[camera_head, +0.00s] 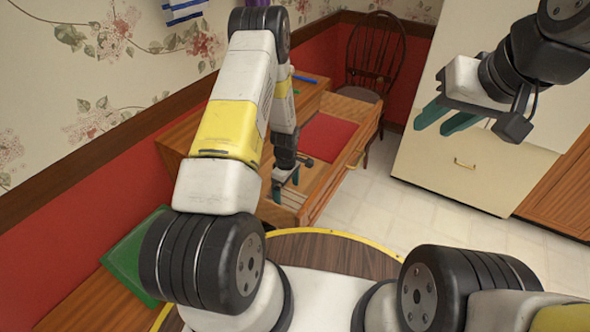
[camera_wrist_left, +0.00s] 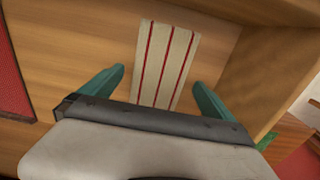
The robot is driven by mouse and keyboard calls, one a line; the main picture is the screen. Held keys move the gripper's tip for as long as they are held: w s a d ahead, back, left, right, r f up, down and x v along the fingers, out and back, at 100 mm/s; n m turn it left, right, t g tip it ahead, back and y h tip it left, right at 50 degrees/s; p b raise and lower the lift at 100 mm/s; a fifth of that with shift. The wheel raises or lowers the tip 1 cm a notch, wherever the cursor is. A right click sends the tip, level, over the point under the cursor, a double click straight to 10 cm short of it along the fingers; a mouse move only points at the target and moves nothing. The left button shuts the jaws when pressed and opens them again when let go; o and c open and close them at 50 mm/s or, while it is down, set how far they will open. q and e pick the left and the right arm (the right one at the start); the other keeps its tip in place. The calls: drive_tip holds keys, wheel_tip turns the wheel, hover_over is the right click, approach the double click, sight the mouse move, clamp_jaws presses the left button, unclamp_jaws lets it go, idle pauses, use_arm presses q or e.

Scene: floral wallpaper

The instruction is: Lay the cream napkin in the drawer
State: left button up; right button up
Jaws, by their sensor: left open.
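The cream napkin (camera_wrist_left: 168,62), a flat strip with red stripes, lies on the wooden floor of the open drawer in the left wrist view. The drawer (camera_head: 349,165) is pulled out of the wooden desk in the head view. My left gripper (camera_head: 286,184) reaches down into the drawer's near end. In the left wrist view its teal fingers (camera_wrist_left: 158,78) are open, one on each side of the napkin, not closed on it. The napkin's lower end is hidden behind the gripper body. My right gripper (camera_head: 434,127) is open and empty, held up at the right.
A red flat item (camera_head: 327,136) lies in the drawer further back; its edge shows in the left wrist view (camera_wrist_left: 14,85). The drawer wall (camera_wrist_left: 262,75) rises close to the right finger. A dark wooden chair (camera_head: 373,60) stands behind. A green item (camera_head: 130,250) lies at left.

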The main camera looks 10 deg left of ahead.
use_arm(q)
wheel_tip(320, 180, up, 12)
drive_tip(key=shift+f, duration=0.15)
idle(1.1)
drive_tip(key=s+d+r+m+t+h, duration=0.1)
drive_tip(key=s+r+m+t, duration=0.15)
drive_tip(key=r, duration=1.05)
drive_tip(key=s+d+r+m+t, duration=0.1)
drive_tip(key=s+r+m, duration=0.3)
drive_tip(key=r, duration=0.9)
drive_tip(key=s+r+m+t, duration=0.1)
drive_tip(key=s+r+m, duration=0.3)
drive_tip(key=s, duration=0.5)
drive_tip(key=s+r+m+t+h, duration=0.1)
drive_tip(key=s+r+m, duration=0.3)
drive_tip(key=s+r, duration=0.4)
drive_tip(key=shift+s+d+t, duration=0.3)
drive_tip(key=shift+s+t, duration=0.05)
drive_tip(key=shift+s, duration=0.1)
drive_tip(key=shift+a, duration=0.1)
